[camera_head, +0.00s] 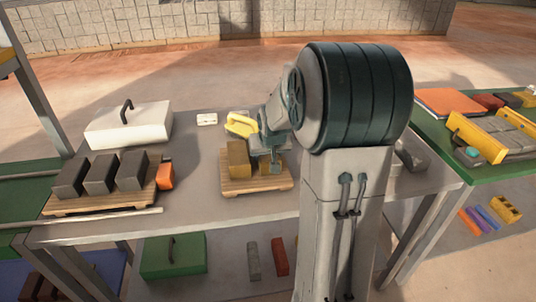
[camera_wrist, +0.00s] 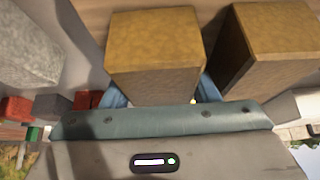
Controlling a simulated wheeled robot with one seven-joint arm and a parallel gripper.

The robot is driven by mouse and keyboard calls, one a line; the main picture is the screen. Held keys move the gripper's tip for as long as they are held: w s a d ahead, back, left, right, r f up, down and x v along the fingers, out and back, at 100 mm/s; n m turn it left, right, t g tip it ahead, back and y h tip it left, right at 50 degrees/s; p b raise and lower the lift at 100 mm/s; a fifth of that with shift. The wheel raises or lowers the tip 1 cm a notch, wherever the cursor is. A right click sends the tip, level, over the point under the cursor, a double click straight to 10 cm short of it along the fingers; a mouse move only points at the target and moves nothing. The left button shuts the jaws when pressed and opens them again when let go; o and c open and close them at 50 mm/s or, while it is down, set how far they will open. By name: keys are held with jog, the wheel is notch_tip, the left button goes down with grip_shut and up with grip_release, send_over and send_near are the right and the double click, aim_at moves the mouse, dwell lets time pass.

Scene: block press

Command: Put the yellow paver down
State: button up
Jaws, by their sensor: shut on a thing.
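My gripper (camera_head: 271,164) is over the small wooden pallet (camera_head: 245,188) in the middle of the table. In the wrist view its blue fingers (camera_wrist: 158,98) are shut on a yellow paver (camera_wrist: 155,45), one finger on each side. In the head view the gripper hides most of that paver. A second yellow paver (camera_head: 238,159) stands on the pallet, just left of the gripper. It also shows to the right in the wrist view (camera_wrist: 275,40), with a narrow gap between the two. I cannot tell whether the held paver touches the pallet.
A yellow object (camera_head: 241,124) is behind the gripper. Bare table (camera_head: 200,165) lies between the pallets.

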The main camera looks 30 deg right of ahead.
jog(key=shift+r, duration=0.1)
jog(key=o, duration=1.3)
jog(key=shift+o, duration=0.2)
jog(key=p+v, duration=0.2)
jog(key=v, duration=1)
jog(key=s+a+f+n+g+y, duration=0.1)
jog(key=s+a+f+g, duration=0.1)
jog(key=s+a, duration=0.5)
jog(key=s+a+f+n+g, duration=0.1)
jog(key=s+a+f+n, duration=0.1)
jog(key=s+a, duration=0.5)
jog(key=s, duration=0.5)
jog(key=shift+s+f+g+y, duration=0.3)
jog(key=shift+f+g+y, duration=0.1)
